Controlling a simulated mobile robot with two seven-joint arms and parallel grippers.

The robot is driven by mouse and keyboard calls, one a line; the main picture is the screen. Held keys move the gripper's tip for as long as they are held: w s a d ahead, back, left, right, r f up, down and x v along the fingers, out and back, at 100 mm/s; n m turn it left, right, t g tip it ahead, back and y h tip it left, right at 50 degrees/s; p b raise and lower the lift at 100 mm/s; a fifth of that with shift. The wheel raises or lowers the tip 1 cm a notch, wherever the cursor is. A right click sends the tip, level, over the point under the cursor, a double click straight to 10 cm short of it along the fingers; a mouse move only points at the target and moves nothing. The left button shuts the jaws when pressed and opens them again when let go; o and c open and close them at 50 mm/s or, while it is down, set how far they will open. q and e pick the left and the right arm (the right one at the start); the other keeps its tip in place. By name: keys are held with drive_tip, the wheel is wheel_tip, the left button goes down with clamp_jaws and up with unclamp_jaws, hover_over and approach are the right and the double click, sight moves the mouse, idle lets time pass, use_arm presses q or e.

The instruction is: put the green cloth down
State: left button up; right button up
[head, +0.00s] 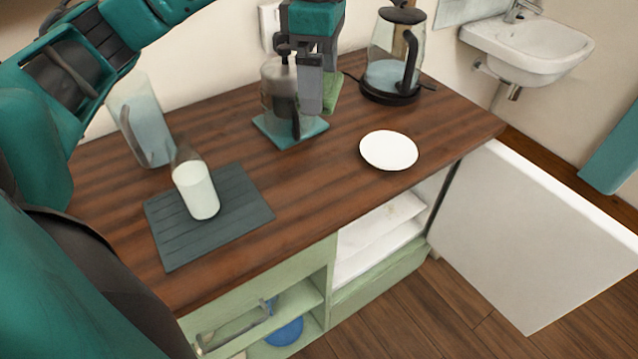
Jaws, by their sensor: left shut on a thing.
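The green cloth (332,92) hangs as a small light-green piece at my left gripper (315,105). My left gripper points down over the back of the wooden counter (310,165) and is shut on the cloth. Its fingers hide part of the cloth. The gripper is just right of a French press (280,95) in the picture. I cannot tell whether the cloth's lower edge touches the counter. My right gripper is not in view.
A glass kettle (390,65), white plate (389,150), milk bottle (196,190) on a dark mat (245,195), and water pitcher (146,125) stand around. A white cabinet door (535,235) is open. The counter's front right is clear.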

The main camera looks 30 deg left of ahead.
sight(319, 188)
use_arm(q)
wheel_tip(319, 188, down, 20)
drive_tip(key=shift+r+b, duration=0.1)
drive_tip(key=shift+b, duration=0.2)
drive_tip(key=shift+f, duration=0.25)
drive_tip(key=o, duration=0.7)
drive_tip(key=shift+o, duration=0.2)
drive_tip(key=shift+r, duration=0.2)
wheel_tip(319, 188, up, 12)
idle(0.3)
